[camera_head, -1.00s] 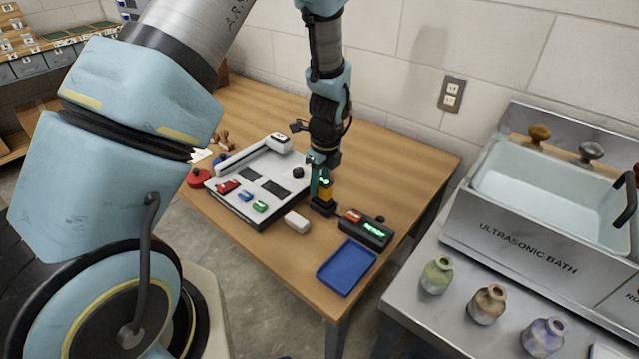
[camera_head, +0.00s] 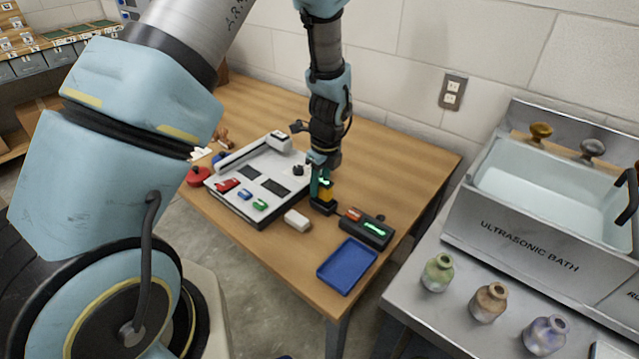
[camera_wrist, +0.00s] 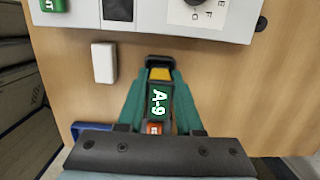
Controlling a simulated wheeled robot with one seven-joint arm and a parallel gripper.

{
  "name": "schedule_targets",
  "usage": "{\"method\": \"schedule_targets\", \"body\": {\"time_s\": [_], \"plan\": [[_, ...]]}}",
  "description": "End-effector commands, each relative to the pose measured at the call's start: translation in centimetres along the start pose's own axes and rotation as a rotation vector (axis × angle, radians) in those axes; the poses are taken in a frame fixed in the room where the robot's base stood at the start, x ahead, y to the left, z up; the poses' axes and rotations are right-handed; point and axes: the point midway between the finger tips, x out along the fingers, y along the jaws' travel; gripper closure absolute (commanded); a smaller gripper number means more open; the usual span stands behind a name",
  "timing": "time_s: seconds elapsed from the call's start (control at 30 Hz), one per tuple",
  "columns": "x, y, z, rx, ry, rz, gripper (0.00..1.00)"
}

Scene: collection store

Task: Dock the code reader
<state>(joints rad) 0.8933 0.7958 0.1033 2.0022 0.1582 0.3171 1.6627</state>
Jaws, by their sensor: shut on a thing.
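The code reader (camera_wrist: 158,103) is a dark handheld device with a yellow end, a red-orange part and a green screen reading "A-9". My gripper (camera_wrist: 160,88) has its teal fingers shut on both sides of it in the wrist view. In the head view my gripper (camera_head: 322,183) points down over the table, and the reader's yellow part (camera_head: 325,194) shows below the fingers. A small black base (camera_head: 322,207) is directly under the yellow part. I cannot tell whether the reader is seated in it or just touching it.
A black box with a lit green display (camera_head: 366,230) stands right of the reader. A blue tray (camera_head: 347,267) and a white block (camera_head: 297,220) lie in front. A white panel device (camera_head: 232,203) is to the left. Bare tabletop (camera_head: 400,165) lies behind right.

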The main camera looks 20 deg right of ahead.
Motion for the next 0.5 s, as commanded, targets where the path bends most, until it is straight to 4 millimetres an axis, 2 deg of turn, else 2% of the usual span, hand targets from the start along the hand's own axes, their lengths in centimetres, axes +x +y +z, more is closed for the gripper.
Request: {"method": "schedule_targets", "body": {"time_s": [0.17,0.2,0.27,0.3,0.5], "plan": [[0.4,-0.02,-0.04,0.0,0.0,0.0,1.0],[0.33,-0.02,-0.03,0.0,0.0,-0.001,0.62],[0.32,-0.02,-0.03,0.0,0.0,0.0,0.55],[0.32,-0.01,-0.03,0.0,0.0,0.0,0.53],[0.33,0.01,-0.04,0.0,0.0,0.0,0.53]]}}
